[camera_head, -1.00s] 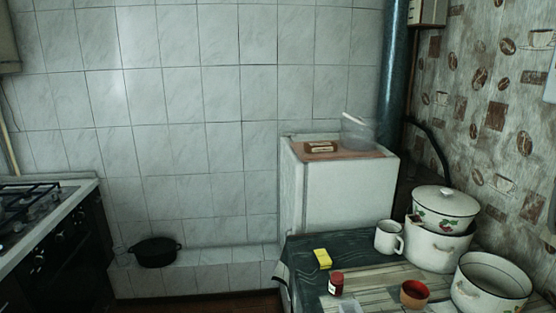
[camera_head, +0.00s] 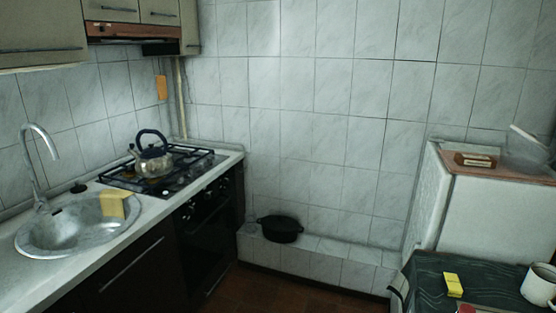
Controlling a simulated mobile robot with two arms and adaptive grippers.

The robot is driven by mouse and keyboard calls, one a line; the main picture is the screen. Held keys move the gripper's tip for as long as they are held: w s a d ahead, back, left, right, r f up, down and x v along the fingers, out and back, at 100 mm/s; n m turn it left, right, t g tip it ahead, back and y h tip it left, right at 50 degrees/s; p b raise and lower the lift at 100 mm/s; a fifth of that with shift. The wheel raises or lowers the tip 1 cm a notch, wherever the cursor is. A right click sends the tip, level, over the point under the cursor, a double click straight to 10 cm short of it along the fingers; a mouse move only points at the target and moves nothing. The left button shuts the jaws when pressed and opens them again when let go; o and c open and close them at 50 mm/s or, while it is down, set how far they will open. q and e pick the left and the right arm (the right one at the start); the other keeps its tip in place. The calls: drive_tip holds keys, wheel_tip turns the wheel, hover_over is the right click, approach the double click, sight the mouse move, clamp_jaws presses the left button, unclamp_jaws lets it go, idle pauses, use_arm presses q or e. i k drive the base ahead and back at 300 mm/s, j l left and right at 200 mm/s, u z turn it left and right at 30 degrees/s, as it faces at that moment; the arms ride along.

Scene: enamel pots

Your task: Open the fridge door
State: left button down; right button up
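A white fridge-like cabinet (camera_head: 488,212) stands at the right, behind the table. Its narrow left face (camera_head: 421,200) shows at an angle and looks shut; I cannot make out a handle. A brown board on its top carries a small box (camera_head: 475,160) and a clear container (camera_head: 527,147). The table hides its lower part. Neither of my grippers is in view.
A table with a dark green cloth (camera_head: 425,270) holds a yellow packet (camera_head: 453,285) and a white mug (camera_head: 539,286). A black pot (camera_head: 281,229) sits on a tiled ledge. At left are a stove (camera_head: 165,170), kettle (camera_head: 152,157) and sink (camera_head: 72,232). Brown floor (camera_head: 275,290) between is clear.

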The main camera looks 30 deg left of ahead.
sight(436, 184)
drive_tip(key=u, duration=2.4)
drive_tip(key=z, duration=2.45)
drive_tip(key=i+j+z, duration=0.1)
drive_tip(key=i+j, duration=0.4)
drive_tip(key=i+j+z, duration=0.1)
drive_tip(key=i+j, duration=0.4)
drive_tip(key=j, duration=0.2)
